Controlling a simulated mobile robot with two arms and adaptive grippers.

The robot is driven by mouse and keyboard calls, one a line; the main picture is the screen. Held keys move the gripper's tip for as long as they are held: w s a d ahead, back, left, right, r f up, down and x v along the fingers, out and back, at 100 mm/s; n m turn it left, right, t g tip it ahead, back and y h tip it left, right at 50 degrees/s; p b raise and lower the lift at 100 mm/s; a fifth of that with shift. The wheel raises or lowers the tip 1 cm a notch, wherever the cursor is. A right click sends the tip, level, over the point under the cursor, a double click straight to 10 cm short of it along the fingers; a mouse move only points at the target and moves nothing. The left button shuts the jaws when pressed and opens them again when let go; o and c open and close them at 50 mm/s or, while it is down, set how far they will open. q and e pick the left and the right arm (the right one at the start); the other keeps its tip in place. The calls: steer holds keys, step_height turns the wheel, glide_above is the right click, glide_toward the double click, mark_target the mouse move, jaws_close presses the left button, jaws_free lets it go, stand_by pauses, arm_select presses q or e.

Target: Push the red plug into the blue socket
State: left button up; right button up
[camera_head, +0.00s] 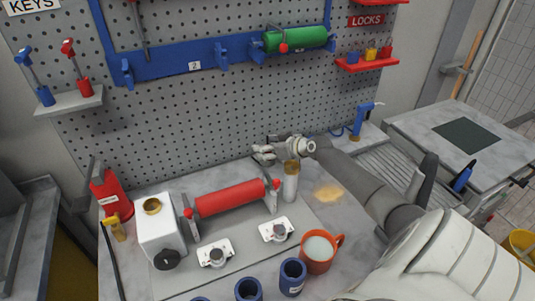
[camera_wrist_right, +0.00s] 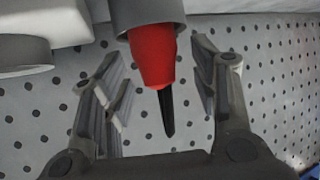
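My right gripper (camera_head: 264,150) is in front of the pegboard, just behind a grey cylinder with a tan top (camera_head: 290,186). In the right wrist view the gripper (camera_wrist_right: 157,60) is open. A red tapered part (camera_wrist_right: 153,55) with a thin black tip shows between its fingers, coming out of a grey round body, with gaps visible at both sides. I cannot tell for sure whether this is the red plug. A blue item with a blue cord (camera_head: 364,118) is at the right end of the pegboard; I cannot make out a socket on it. My left gripper is out of view.
A red roller (camera_head: 230,197) on a stand, a white box (camera_head: 159,229), an orange mug (camera_head: 318,252) and blue cups (camera_head: 292,275) crowd the bench. A red container (camera_head: 107,194) stands at left. The pegboard (camera_head: 190,120) is close behind the gripper.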

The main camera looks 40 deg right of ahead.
steer(key=c, duration=0.9)
steer(key=shift+c, duration=0.2)
steer(key=shift+r, duration=0.1)
